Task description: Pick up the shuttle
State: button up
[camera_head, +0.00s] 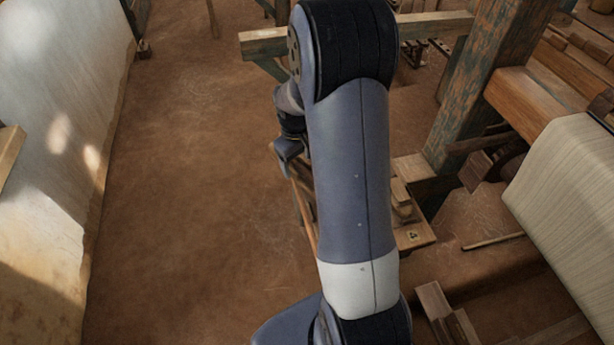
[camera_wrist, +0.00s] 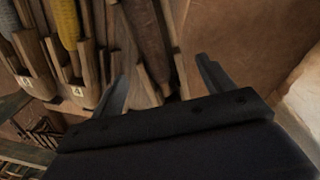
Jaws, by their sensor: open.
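In the wrist view my gripper (camera_wrist: 160,72) is open, its two dark fingers apart with nothing held between them. Beyond the fingers, roughly in line with the gap, is a long wooden piece with a brown wound middle (camera_wrist: 148,38), which looks like a shuttle. I cannot tell which one is the task's shuttle. In the head view my gripper (camera_head: 285,158) hangs left of my arm, and my arm hides much of what lies behind it.
A low wooden stand (camera_head: 418,238) with blocks shows right of my arm. A worn loom post (camera_head: 488,85) and a pale cloth roll (camera_head: 570,185) stand farther right. A whitewashed wall (camera_head: 60,130) is at left. The earth floor (camera_head: 190,190) between is clear.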

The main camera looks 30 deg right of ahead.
aim_at(301, 168)
jog(key=shift+d+f, duration=0.1)
jog(key=shift+f, duration=1.4)
jog(key=shift+c, duration=0.3)
jog(key=c, duration=1.2)
